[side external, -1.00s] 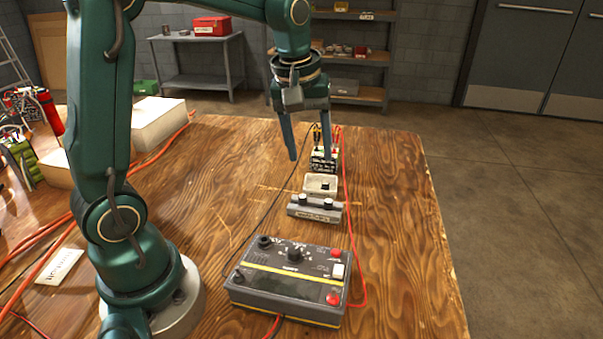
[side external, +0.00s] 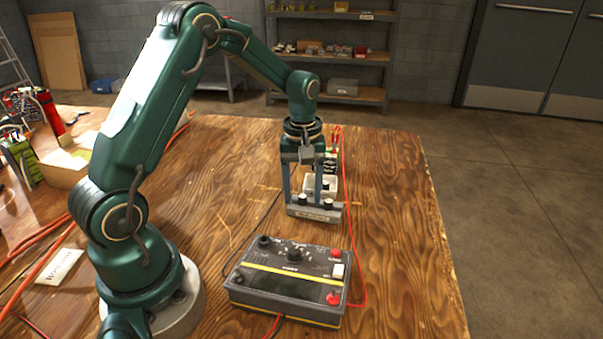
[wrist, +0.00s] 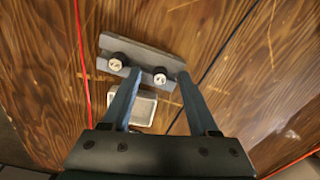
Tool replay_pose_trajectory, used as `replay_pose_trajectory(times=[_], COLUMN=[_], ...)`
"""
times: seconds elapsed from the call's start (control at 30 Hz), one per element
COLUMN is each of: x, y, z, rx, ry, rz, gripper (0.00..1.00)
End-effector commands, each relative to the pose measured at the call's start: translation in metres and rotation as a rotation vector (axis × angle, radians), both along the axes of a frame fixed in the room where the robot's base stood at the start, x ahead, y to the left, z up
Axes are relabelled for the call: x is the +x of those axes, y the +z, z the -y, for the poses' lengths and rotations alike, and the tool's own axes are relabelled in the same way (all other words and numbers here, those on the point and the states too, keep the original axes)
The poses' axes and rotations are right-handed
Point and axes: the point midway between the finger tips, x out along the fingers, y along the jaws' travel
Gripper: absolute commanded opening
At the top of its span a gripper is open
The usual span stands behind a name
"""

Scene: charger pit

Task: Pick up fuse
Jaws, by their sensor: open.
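Two short black cylinders with pale marked tops, apparently fuses, stand on a grey block (side external: 313,214). One cylinder (side external: 301,203) is at the left in the side view and at the right in the wrist view (wrist: 160,75). The other cylinder (side external: 328,204) is at the left in the wrist view (wrist: 116,62). My gripper (side external: 302,200) points down over the block, its fingers open on either side of the first cylinder. It also shows in the wrist view (wrist: 158,73). I cannot tell whether the fingers touch anything.
A pale tray (side external: 333,184) lies just behind the block, partly behind my fingers; it also shows in the wrist view (wrist: 142,104). A grey control box (side external: 288,281) with red buttons stands in front. A red cable (side external: 346,255) runs along the right. The table's right side is clear.

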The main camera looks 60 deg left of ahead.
Motion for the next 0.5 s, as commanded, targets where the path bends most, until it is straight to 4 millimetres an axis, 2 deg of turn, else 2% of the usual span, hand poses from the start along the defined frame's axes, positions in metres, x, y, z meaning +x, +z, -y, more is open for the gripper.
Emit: replay_pose_trajectory(times=[0.17, 0.33, 0.5], x=[-0.0001, -0.0001, -0.0001], y=[0.0000, 0.0002, 0.0003], z=[0.0001, 0.0001, 0.0001], rx=[0.000, 0.000, 0.000], ry=[0.000, 0.000, 0.000], rz=[0.000, 0.000, 0.000], gripper=[0.60, 0.00, 0.00])
